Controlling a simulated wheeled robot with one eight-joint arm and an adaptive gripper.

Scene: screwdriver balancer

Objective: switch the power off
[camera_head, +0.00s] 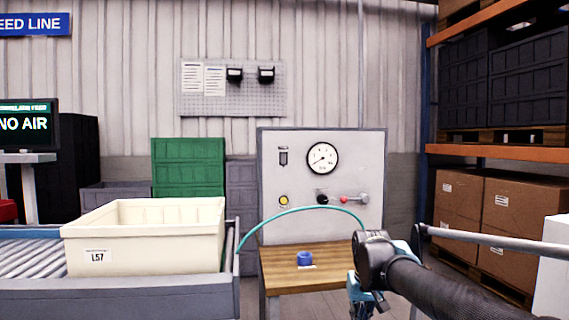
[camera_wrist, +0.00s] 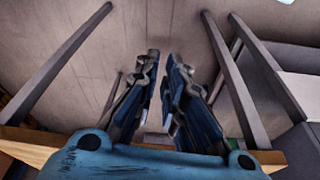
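A pale upright panel (camera_head: 270,160) stands at the back of a wooden bench (camera_head: 285,275) in the head view. On it are a round yellow-centred button or switch (camera_head: 283,201), a black knob (camera_head: 321,198) and a red-tipped lever (camera_head: 345,199) on a metal fitting. No label marks which one is the power control. My gripper (camera_head: 360,304) hangs low at the bench's right side, well below and in front of the panel controls. In the wrist view its two blue-grey fingers (camera_wrist: 162,62) point at the floor with a gap and nothing between them.
A gauge (camera_head: 322,158) sits on the panel. A green hose (camera_head: 290,211) arches over the bench. A blue ring-shaped item (camera_head: 304,259) lies on the bench top. A cream crate (camera_head: 150,250) sits on rollers at left. A screen (camera_head: 26,126) reads "NO AIR". Racking stands at right.

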